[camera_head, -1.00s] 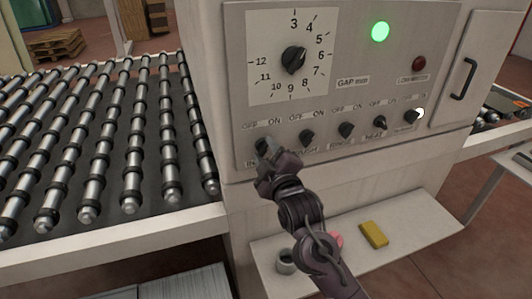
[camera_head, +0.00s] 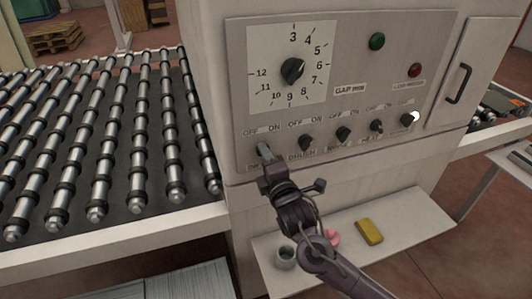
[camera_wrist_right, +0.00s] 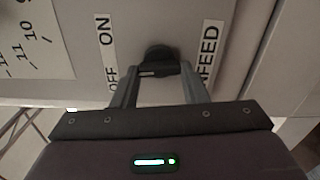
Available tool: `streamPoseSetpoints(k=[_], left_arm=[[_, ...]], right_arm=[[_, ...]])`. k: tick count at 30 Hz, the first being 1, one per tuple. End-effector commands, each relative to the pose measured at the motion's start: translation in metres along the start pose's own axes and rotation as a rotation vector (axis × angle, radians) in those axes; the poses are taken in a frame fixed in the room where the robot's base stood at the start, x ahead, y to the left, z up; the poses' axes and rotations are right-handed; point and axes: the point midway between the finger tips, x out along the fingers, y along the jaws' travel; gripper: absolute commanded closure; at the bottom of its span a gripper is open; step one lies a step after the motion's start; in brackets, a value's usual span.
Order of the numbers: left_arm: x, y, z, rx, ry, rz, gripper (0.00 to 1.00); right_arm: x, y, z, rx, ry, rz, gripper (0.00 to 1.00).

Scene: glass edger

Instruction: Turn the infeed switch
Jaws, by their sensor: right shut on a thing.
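The infeed switch (camera_head: 264,149) is a dark knob at the left end of the row on the grey control panel (camera_head: 360,60), below an OFF / ON label. My right gripper (camera_head: 267,163) reaches it from below and is shut on it. In the right wrist view the black knob (camera_wrist_right: 160,55) sits between the two fingertips (camera_wrist_right: 160,72), beside the INFEED label (camera_wrist_right: 208,50). The fingers hide part of the knob, and I cannot tell its exact setting. My left gripper is not in view.
Several similar knobs (camera_head: 306,142) run to the right. Above are a gap dial (camera_head: 292,70), an unlit green lamp (camera_head: 376,41) and a red lamp (camera_head: 415,70). A roller conveyor (camera_head: 100,150) lies left. A shelf (camera_head: 400,246) below holds a yellow block (camera_head: 369,231) and a cup (camera_head: 285,258).

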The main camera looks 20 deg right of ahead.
Motion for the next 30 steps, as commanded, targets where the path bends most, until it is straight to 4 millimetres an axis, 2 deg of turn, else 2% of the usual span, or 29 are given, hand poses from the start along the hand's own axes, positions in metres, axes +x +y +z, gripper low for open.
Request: streamPoseSetpoints(k=[3,15,30], left_arm=[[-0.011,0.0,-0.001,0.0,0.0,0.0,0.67],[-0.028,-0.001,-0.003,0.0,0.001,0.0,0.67],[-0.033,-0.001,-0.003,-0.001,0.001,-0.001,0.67]], right_arm=[[0.0,0.002,0.0,-0.112,0.002,-0.002,0.83],[0.0,-0.001,0.0,-0.398,0.002,-0.002,0.83],[0.0,-0.004,0.0,-0.509,0.002,-0.002,0.83]])
